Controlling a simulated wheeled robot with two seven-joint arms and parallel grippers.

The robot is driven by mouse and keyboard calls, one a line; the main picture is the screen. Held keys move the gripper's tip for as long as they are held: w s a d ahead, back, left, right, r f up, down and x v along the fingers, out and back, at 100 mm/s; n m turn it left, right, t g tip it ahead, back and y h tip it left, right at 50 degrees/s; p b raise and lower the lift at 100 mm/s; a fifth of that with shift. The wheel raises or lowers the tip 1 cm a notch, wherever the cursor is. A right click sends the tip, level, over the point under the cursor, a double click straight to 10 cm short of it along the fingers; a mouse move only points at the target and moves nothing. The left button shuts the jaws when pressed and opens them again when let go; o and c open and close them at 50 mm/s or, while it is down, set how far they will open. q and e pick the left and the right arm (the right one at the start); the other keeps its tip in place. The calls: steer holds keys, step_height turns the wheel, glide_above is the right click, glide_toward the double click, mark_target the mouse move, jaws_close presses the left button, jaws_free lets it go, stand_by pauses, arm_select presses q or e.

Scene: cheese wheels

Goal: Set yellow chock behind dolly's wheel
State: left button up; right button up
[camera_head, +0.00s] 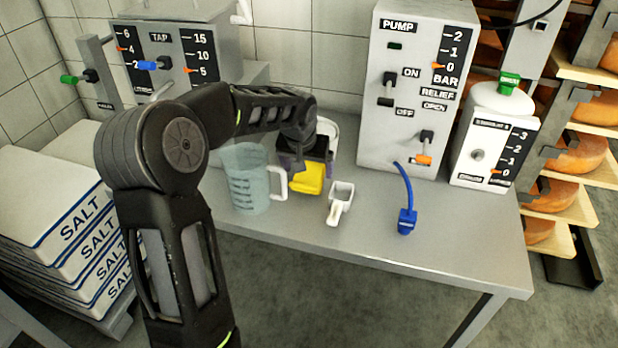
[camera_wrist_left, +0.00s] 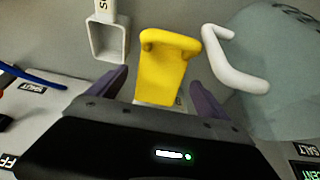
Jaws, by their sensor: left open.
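The yellow chock (camera_head: 307,178) is on the grey table beside the measuring jug, partly hidden by my left gripper. In the left wrist view the yellow chock (camera_wrist_left: 163,68) is between and beyond the two purple fingers. My left gripper (camera_head: 304,160) is over the chock, pointing down. In its wrist view the left gripper (camera_wrist_left: 160,92) is open, with a finger to each side of the chock and visible gaps. No dolly wheel can be made out. My right gripper is not in view.
The jug (camera_head: 247,180) stands close left of the chock, its white handle nearest. A white scoop (camera_head: 340,203) lies to the right, then a blue hose end (camera_head: 407,221). The pump box (camera_head: 408,90) stands behind. The table's front right is clear. Salt sacks (camera_head: 60,205) are stacked left.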

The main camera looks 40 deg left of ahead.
mark_target(309, 171)
arm_select(q)
steer(key=x, duration=0.2)
steer(key=shift+w+f, duration=0.2)
steer(key=shift+f, duration=0.2)
jaws_close()
step_height(309, 171, up, 10)
steer(key=shift+r+p, duration=0.1)
steer(key=shift+p, duration=0.55)
stand_by(0.9)
stand_by(0.5)
